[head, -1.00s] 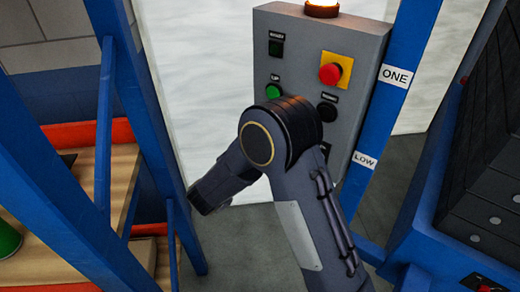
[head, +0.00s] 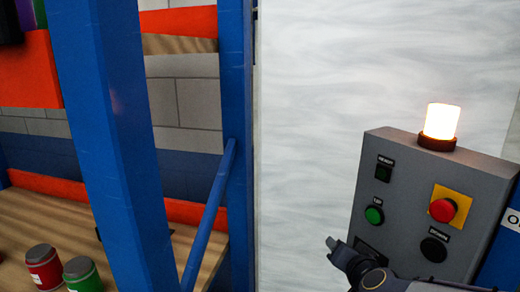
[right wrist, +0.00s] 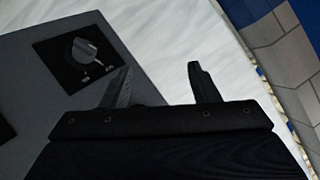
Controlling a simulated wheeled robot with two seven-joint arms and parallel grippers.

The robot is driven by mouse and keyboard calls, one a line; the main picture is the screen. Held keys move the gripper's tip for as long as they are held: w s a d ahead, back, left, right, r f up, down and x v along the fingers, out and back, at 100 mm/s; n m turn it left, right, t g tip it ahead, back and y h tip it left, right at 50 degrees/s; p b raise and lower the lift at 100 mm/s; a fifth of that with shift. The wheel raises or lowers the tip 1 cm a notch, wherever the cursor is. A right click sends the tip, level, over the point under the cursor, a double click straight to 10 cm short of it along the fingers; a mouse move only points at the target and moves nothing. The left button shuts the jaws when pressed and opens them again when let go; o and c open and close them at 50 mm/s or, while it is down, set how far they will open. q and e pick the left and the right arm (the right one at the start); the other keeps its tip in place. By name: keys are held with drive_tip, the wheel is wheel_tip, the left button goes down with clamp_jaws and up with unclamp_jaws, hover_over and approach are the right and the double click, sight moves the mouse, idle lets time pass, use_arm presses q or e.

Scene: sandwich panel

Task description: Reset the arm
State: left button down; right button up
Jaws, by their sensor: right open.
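My right gripper (head: 333,244) is at the lower right of the head view, just left of the grey control panel's lower part. In the right wrist view its two fingers (right wrist: 160,82) are spread with nothing between them. The control panel (head: 399,185) carries a green button (head: 374,214), a red emergency button on a yellow plate (head: 443,210) and a black button (head: 433,249). A rotary knob (right wrist: 84,51) shows at the upper left of the right wrist view, apart from the fingers. My left gripper is not in view.
A lit lamp (head: 441,122) tops the panel. A blue rack post (head: 100,120) and a wooden shelf (head: 30,215) with red (head: 43,268) and green (head: 81,272) cans stand at left. A pale wall (head: 340,90) lies behind the panel.

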drive_tip(key=s+f+n+g+y, duration=0.1)
drive_tip(key=s+f+n+g, duration=0.1)
drive_tip(key=s, duration=1.2)
drive_tip(key=s+f+n+g+y, duration=0.2)
drive_tip(key=s+g, duration=0.3)
drive_tip(key=s, duration=1)
drive_tip(key=shift+d+f+n+g+y, duration=0.15)
drive_tip(key=shift+f+n+g+y, duration=0.15)
drive_tip(key=shift+f+n, duration=0.25)
